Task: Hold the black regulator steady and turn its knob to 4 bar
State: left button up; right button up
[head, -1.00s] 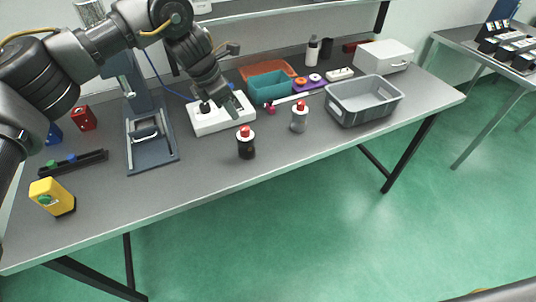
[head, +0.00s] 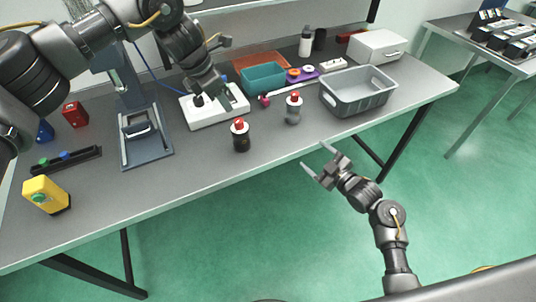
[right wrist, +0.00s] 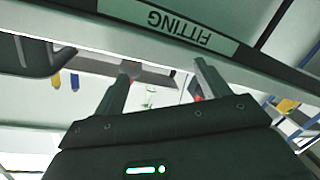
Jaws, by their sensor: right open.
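A black regulator (head: 241,141) with a red knob on top stands upright near the front edge of the table. A grey look-alike (head: 293,113), also with a red top, stands to its right. My left gripper (head: 222,101) points down over a white base, behind and left of the black regulator and apart from it. Its fingers are too small and dark to tell open from shut. My right gripper (head: 316,158) is open and empty, off the table's front edge, right of the black regulator. The right wrist view shows its two fingers (right wrist: 165,66) apart.
The white base (head: 203,118) lies behind the black regulator. A grey bin (head: 357,105) and teal bin (head: 263,77) stand to the right. A press-like stand (head: 147,150) and yellow box (head: 46,195) are left. A FITTING label (right wrist: 180,24) shows in the right wrist view. The front table middle is clear.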

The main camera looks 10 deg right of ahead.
jog(key=a+r+y, duration=0.1)
jog(key=a+r, duration=0.2)
jog(key=m+y, duration=0.2)
jog(key=m, duration=0.2)
send_near(246, 138)
jog(key=shift+g, duration=0.3)
jog(key=x, duration=1.1)
jog(key=shift+w+r, duration=0.15)
jog(key=shift+d, duration=0.1)
